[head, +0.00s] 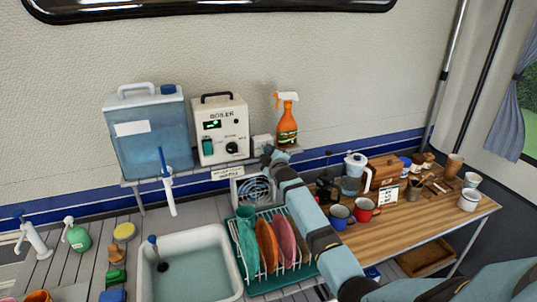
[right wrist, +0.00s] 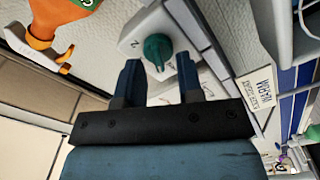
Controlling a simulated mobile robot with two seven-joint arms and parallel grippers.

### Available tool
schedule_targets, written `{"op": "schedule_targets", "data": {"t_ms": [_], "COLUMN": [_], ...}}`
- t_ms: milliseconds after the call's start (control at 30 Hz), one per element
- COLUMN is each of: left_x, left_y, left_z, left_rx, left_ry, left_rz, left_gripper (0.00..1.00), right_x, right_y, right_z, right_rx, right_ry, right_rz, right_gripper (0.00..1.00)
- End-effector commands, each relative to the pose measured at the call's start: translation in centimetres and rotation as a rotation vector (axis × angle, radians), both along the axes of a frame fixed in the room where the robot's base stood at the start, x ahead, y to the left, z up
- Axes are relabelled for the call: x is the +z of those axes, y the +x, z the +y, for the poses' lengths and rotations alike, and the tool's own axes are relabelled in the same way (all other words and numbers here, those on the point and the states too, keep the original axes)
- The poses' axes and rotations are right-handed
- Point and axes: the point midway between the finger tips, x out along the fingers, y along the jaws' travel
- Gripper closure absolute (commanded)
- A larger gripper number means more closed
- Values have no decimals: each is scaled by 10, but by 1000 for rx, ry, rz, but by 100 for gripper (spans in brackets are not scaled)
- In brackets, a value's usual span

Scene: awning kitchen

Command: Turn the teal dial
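The teal dial (right wrist: 158,50) sits on a small white box (right wrist: 135,35) in the right wrist view. The box also shows in the head view (head: 263,142) on the shelf right of the boiler, but the dial on it cannot be made out there. My right gripper (right wrist: 160,72) is open, its two fingers apart with nothing between the tips. The dial appears just beyond the fingertips, between them in the picture; I cannot tell whether they touch it. In the head view my right gripper (head: 268,154) is in front of the box. My left gripper is not in view.
The white boiler (head: 221,130) stands left of the box, with the blue water tank (head: 150,135) farther left. An orange spray bottle (head: 287,122) stands close on the right. Below are a dish rack (head: 250,275) with plates and a sink (head: 230,240).

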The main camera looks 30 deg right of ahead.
Motion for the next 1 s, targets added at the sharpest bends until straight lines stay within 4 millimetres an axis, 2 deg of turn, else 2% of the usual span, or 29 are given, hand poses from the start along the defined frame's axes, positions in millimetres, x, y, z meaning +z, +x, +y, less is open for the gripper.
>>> {"op": "schedule_targets", "data": {"t_ms": [67,200,233,667,1000], "left_x": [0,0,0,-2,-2], "left_y": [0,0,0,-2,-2], "left_z": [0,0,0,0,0], "left_rx": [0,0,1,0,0], "left_ry": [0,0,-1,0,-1], "left_rz": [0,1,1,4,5], "left_gripper": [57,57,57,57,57], "right_x": [0,0,0,1,2], "right_y": [0,0,0,0,-1], "right_z": [0,0,0,0,-2], "right_rx": [0,0,0,0,-1], "right_ry": [0,0,0,52,291], "right_rz": [0,0,0,-13,-70], "right_gripper": [66,98,100,100,100]}}
